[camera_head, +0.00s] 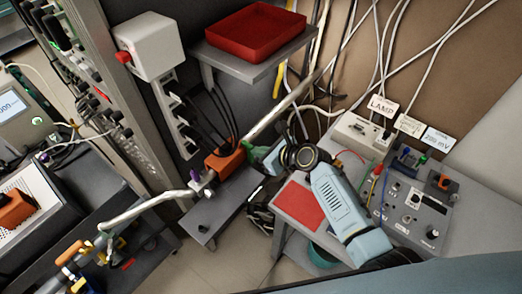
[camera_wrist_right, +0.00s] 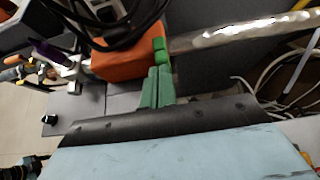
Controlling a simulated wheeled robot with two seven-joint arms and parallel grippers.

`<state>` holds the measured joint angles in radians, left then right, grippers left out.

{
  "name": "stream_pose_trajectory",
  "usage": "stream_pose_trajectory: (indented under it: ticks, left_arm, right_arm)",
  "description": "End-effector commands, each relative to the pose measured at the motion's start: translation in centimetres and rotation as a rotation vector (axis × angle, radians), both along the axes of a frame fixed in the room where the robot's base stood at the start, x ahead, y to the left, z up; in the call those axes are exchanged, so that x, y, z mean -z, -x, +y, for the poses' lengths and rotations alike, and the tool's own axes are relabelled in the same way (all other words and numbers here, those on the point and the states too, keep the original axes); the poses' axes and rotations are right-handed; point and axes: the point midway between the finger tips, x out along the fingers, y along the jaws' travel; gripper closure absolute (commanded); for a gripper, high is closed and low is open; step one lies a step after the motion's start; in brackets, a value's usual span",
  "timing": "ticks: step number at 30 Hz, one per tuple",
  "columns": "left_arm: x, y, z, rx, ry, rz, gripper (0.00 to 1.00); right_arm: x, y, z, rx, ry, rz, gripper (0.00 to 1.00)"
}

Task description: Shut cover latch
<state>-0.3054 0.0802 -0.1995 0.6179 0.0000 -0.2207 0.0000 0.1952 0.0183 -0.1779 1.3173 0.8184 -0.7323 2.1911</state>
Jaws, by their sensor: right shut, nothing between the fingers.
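An orange block (camera_head: 224,162) sits on a dark grey shelf, on the line of a silver tube; it also shows in the right wrist view (camera_wrist_right: 122,60). A small bright green piece (camera_wrist_right: 160,48) is at its right edge there. I cannot tell whether this piece is the cover latch or part of my fingertips. My right gripper (camera_head: 258,153) has green fingers, closed together and empty, pointing at the right end of the orange block. In the right wrist view the fingers (camera_wrist_right: 157,88) reach up to the green piece; contact is unclear. My left gripper is not in view.
A red tray (camera_head: 256,32) stands on a shelf above. Black cables hang behind the orange block. The silver tube (camera_head: 280,107) runs up to the right. A control box (camera_head: 412,205) and a red mat (camera_head: 298,206) lie to the right. The grey shelf's front (camera_head: 207,222) is mostly clear.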

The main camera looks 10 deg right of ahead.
Motion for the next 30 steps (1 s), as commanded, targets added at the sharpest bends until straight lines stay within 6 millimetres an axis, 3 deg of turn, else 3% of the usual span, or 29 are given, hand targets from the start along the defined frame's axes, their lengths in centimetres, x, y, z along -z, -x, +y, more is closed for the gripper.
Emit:
stream_pose_trajectory:
  ticks: [1, 7, 13, 30]
  left_arm:
    - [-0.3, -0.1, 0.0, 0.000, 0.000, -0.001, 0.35]
    - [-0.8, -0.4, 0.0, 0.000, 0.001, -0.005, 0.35]
    - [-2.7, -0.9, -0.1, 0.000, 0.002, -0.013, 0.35]
    - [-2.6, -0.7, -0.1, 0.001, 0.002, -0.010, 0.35]
  right_arm:
    - [-1.0, -0.4, 0.3, 0.001, -0.009, -0.014, 1.00]
    - [-0.8, 0.1, -0.2, 0.000, -0.007, -0.008, 1.00]
    - [-0.9, 2.0, -2.4, -0.007, -0.008, -0.005, 1.00]
    - [-7.0, 6.5, -6.6, -0.010, -0.006, -0.009, 1.00]
